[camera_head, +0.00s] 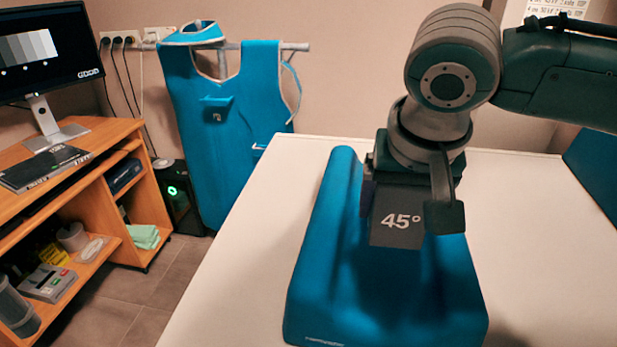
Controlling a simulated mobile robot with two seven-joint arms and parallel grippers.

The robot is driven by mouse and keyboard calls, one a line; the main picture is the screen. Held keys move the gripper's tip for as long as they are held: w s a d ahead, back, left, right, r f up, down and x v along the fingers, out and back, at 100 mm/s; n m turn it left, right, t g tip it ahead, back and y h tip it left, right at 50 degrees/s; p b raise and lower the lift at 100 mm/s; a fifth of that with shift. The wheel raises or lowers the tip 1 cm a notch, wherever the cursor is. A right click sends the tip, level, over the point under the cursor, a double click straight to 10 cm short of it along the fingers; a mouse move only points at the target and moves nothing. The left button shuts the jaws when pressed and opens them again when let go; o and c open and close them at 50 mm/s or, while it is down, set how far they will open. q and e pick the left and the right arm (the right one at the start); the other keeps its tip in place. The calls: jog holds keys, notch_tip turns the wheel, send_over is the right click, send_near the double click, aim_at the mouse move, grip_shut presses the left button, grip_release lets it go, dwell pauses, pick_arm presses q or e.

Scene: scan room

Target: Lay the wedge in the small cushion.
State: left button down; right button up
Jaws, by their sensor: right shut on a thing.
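The small cushion (340,290) is blue, with raised sides and a hollow along its middle, and lies on the white table. The wedge (397,232) is a dark grey block marked 45°. My right gripper (412,205) comes down from above and is shut on the wedge, with a finger on either side of it. The wedge is over the cushion's hollow; I cannot tell whether its underside touches the cushion. The gripper and wedge hide the cushion's far middle part. My left gripper is not in view.
The white table (235,285) is bare left of the cushion. A blue item (597,165) stands at the table's far right edge. A wooden desk (95,180) with a monitor (45,60) stands at the left. A blue apron (235,120) hangs on the back wall.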

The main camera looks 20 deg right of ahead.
jog(key=shift+f+b, duration=0.3)
jog(key=shift+f, duration=1.85)
jog(key=shift+f, duration=0.15)
jog(key=shift+f, duration=0.4)
jog(key=shift+f, duration=0.1)
jog(key=o, duration=1.2)
